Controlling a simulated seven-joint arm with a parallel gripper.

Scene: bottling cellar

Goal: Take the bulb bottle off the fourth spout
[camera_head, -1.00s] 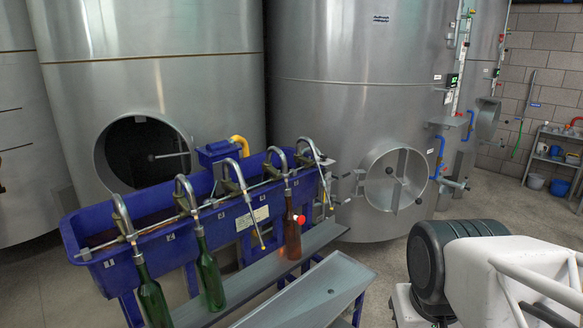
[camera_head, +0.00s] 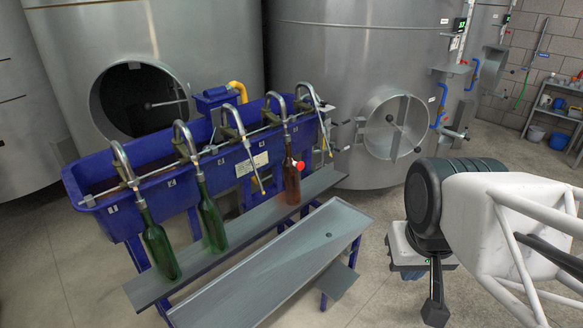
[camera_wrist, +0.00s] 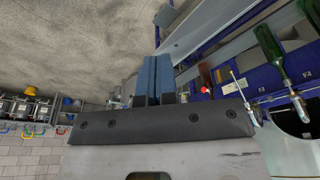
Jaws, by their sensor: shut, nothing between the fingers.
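The bulb bottle, a brown bottle (camera_head: 291,184), stands upright below the fourth spout (camera_head: 274,103), with its neck at the spout's end. Its base is at the grey shelf (camera_head: 245,223). In the wrist view the brown bottle (camera_wrist: 203,73) appears upside down, small, just right of the fingers. My gripper (camera_wrist: 160,62) shows two blue fingers side by side, shut and empty. It is well apart from the bottle, with open space between.
Two green bottles, one (camera_head: 158,244) on the first spout and one (camera_head: 211,217) on the second, stand to the left. The third and fifth spouts are empty. A red knob (camera_head: 300,166) is right beside the brown bottle. A blue trough (camera_head: 100,180) runs behind; a sloping grey tray (camera_head: 270,270) lies in front.

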